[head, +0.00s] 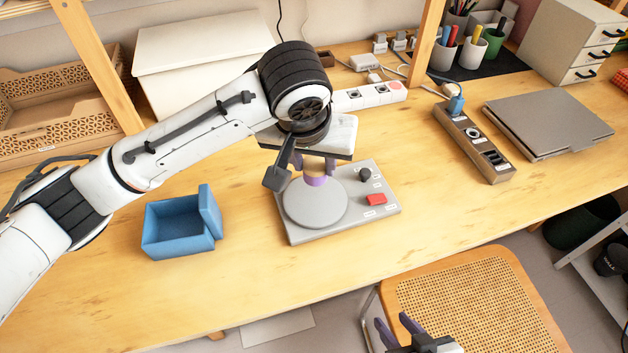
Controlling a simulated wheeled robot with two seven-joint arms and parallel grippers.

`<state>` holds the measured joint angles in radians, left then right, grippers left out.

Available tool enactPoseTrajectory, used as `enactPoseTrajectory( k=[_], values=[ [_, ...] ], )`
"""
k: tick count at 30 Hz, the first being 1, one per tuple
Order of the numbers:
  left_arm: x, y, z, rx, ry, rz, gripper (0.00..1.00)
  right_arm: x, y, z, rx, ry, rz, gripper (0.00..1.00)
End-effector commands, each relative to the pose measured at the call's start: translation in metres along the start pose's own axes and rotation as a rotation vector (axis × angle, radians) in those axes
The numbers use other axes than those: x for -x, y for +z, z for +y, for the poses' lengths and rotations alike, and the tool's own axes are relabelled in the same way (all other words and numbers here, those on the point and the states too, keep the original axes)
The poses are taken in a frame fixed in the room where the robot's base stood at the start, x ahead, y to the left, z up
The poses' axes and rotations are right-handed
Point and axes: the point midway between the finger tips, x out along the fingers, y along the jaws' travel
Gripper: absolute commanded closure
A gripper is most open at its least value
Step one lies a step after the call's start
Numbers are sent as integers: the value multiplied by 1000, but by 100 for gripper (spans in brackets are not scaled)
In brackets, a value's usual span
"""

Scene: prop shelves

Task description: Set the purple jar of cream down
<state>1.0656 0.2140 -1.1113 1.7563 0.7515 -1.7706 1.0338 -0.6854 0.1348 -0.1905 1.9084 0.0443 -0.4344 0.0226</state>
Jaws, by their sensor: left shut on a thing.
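My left gripper (315,168) comes down from above and is shut on the purple jar of cream (315,181). Only a small part of the jar shows below the wrist and between the fingers. The jar is over the round plate (312,208) of a flat grey device (365,220). I cannot tell whether the jar touches the plate. My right gripper (396,322) is at the bottom edge, in front of the table, with its two purple fingers apart and nothing between them.
An open blue box (170,235) stands left of the device. A power strip (470,145) and a closed laptop (545,122) lie to the right. A chair (460,300) stands at the table's front edge. The wood between the device and power strip is clear.

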Motion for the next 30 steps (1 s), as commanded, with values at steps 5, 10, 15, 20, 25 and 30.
enactPoseTrajectory(
  k=[5,10,15,20,25,30],
  values=[
    [-20,8,-1,2,-1,1,89,0,3,0,0,0,-6,64],
    [-35,15,-1,2,-1,-2,89,0,4,0,0,0,-7,64],
    [-55,23,-2,1,-1,0,89,-1,4,0,0,0,-6,64],
    [-56,23,-1,1,1,2,89,0,3,0,0,0,-6,64],
    [-58,24,-1,1,1,0,89,0,2,0,0,0,-5,64],
    [-59,25,-1,1,1,0,46,0,2,0,0,0,-4,64]
  ],
)
